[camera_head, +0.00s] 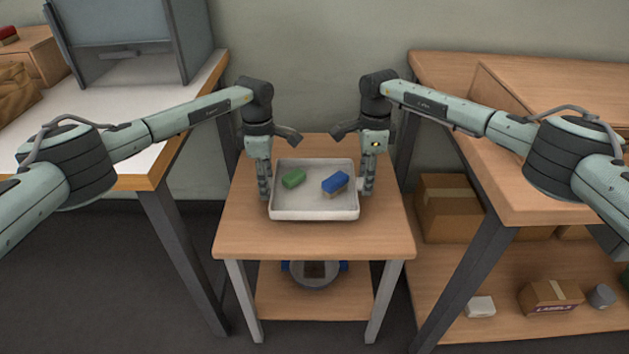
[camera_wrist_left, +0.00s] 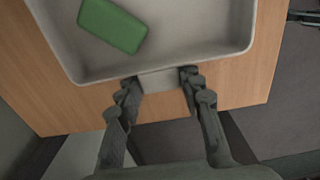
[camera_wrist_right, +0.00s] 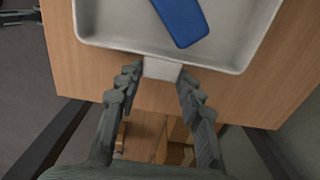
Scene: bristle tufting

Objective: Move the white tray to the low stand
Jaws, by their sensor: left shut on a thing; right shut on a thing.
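The white tray (camera_head: 314,214) is on or just above the top of the low wooden stand (camera_head: 312,243); I cannot tell if it touches. A green block (camera_head: 294,178) and a blue brush-like block (camera_head: 335,183) lie in it. My left gripper (camera_head: 265,196) is at the tray's left side, shut on its handle tab (camera_wrist_left: 160,80). My right gripper (camera_head: 367,191) is at the right side, shut on the other handle tab (camera_wrist_right: 162,69). Both wrist views show the tabs between the fingers, and the tray looks level.
A white-topped table (camera_head: 135,155) stands at the left, with a grey open box (camera_head: 130,45) on it. A wooden workbench (camera_head: 530,175) stands at the right, with cardboard boxes (camera_head: 447,208) on its lower shelf. A grey round object (camera_head: 314,273) sits on the stand's lower shelf.

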